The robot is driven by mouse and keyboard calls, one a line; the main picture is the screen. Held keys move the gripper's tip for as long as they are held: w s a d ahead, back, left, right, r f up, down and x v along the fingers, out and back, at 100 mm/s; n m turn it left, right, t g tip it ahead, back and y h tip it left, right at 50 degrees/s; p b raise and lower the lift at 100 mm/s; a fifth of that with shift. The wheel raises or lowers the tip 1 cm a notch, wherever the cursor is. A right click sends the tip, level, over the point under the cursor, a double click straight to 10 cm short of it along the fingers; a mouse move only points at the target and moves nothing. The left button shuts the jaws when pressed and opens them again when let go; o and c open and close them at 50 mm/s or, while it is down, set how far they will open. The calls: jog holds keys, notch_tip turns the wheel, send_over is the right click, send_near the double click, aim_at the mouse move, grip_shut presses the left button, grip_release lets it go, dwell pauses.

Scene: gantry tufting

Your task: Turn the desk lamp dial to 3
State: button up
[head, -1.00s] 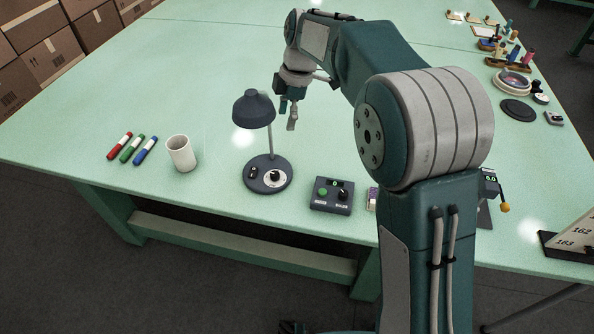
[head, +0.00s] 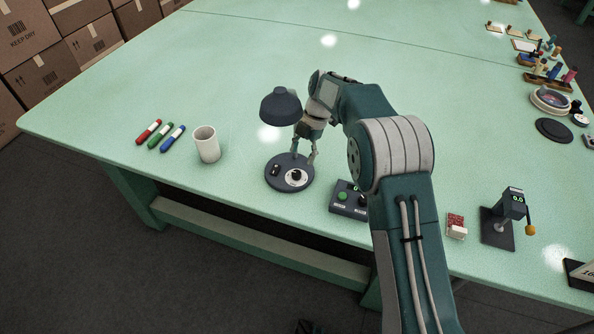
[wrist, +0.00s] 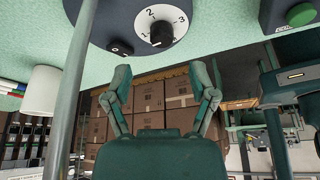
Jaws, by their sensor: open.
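The desk lamp has a dark shade (head: 281,106) and a round dark base (head: 277,179) on the green table. On its base are a black dial knob (head: 296,174) on a white numbered plate and a small black switch (head: 275,169). In the wrist view, the dial knob (wrist: 161,33) sits among the marks 1, 2 and 3; its pointer looks nearest 1. The lamp's stem (wrist: 75,90) crosses the left of that view. My gripper (head: 304,159) is open and empty, low beside the lamp base. Both fingers (wrist: 164,83) show apart in the wrist view, short of the knob.
A control box with a green button (head: 343,197) stands just right of the lamp base. A white cup (head: 207,145) and red, green and blue markers (head: 160,137) lie to the left. The table behind the lamp is clear.

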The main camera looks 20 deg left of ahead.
aim_at(296, 172)
jog(key=x, duration=0.6)
jog(key=shift+f, duration=0.1)
grip_shut()
